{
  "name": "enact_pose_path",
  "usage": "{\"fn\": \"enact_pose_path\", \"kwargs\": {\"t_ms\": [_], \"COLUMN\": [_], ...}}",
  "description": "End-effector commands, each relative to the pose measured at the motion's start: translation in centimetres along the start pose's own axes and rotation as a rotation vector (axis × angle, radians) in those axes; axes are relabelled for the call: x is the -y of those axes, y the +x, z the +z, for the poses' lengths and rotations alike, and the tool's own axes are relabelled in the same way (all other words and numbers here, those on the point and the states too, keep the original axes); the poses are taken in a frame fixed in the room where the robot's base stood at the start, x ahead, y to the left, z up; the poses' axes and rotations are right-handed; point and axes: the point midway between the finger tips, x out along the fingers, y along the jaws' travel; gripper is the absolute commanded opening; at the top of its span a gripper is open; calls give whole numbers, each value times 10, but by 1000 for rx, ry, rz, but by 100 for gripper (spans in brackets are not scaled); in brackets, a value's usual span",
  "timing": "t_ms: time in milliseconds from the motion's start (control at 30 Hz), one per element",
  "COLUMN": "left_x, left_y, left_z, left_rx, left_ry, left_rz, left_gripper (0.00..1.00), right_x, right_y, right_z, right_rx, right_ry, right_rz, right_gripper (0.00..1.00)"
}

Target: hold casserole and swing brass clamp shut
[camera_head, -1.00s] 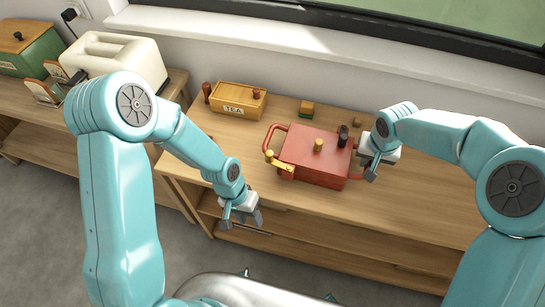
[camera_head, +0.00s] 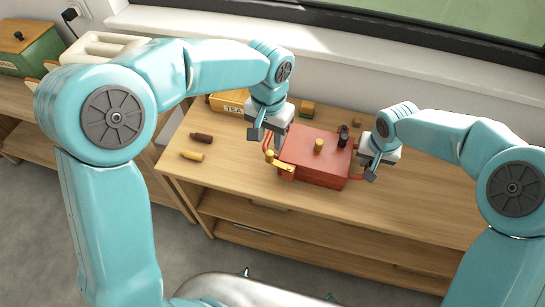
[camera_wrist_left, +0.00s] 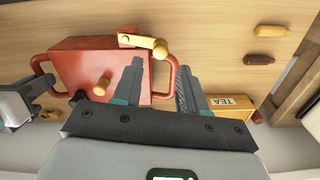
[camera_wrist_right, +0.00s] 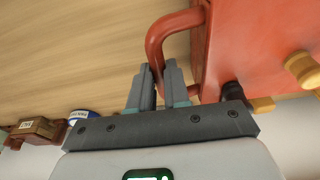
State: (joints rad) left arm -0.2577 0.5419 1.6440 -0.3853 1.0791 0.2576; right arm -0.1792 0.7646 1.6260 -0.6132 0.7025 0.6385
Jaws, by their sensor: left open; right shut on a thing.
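The red casserole (camera_head: 316,158) stands on the wooden counter, with a brass knob (camera_head: 318,145) and a dark knob (camera_head: 343,135) on top. The brass clamp (camera_head: 281,165) is at its front left corner; it also shows in the left wrist view (camera_wrist_left: 143,42). My left gripper (camera_head: 268,140) is open at the casserole's left handle, which runs close to its fingers in the left wrist view (camera_wrist_left: 174,62). Whether the fingers straddle it is unclear. My right gripper (camera_head: 368,169) is shut on the right handle, clear in the right wrist view (camera_wrist_right: 160,38).
A TEA box (camera_head: 228,101) stands behind, partly hidden by my left arm. A brown piece (camera_head: 201,138) and a yellow piece (camera_head: 192,156) lie on the counter at left.

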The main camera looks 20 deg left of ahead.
Motion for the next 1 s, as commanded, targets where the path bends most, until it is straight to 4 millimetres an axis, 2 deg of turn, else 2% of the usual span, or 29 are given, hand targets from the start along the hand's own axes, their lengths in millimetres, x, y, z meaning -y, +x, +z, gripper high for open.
{"fn": "enact_pose_path", "kwargs": {"t_ms": [200, 400, 800, 933, 1000], "left_x": [1, 1, 1, 1, 1], "left_y": [32, 52, 59, 59, 59], "left_z": [1, 1, 1, 1, 1], "left_rx": [5, 3, 2, 2, 2], "left_ry": [1, -1, 0, 0, 0], "left_rz": [0, 0, -1, -1, -1], "left_gripper": [42, 42, 42, 0, 0], "right_x": [0, 0, 0, 0, 0], "right_y": [1, 1, 1, 1, 1], "right_z": [1, 1, 1, 1, 1], "right_rx": [2, 2, 2, 2, 2], "right_ry": [0, 0, 0, 0, 0], "right_rz": [0, 0, -1, -1, -1], "right_gripper": [0, 0, 0, 0, 0]}}
